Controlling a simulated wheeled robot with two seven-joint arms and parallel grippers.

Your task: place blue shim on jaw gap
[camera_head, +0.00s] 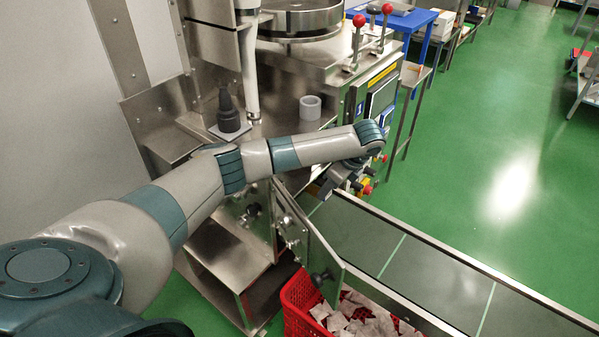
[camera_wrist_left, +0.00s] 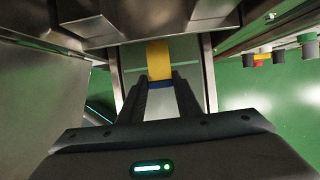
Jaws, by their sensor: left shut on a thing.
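My left gripper (camera_head: 342,182) is beside the front of the steel packing machine, above the near end of the conveyor, and is partly hidden by my forearm. In the left wrist view, its two dark fingers (camera_wrist_left: 160,92) are closed on a small blue piece, the blue shim (camera_wrist_left: 159,84). A yellow strip (camera_wrist_left: 158,60) lies directly beyond the blue piece; I cannot tell whether they are joined. The jaw gap cannot be made out clearly in either view. My right gripper is not in view.
The packing machine (camera_head: 300,75) has an open door (camera_head: 323,250) below my arm. A red crate (camera_head: 294,300) of teabags stands below the door. The conveyor (camera_head: 440,272) runs to the lower right. Green floor (camera_head: 470,170) is clear at right.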

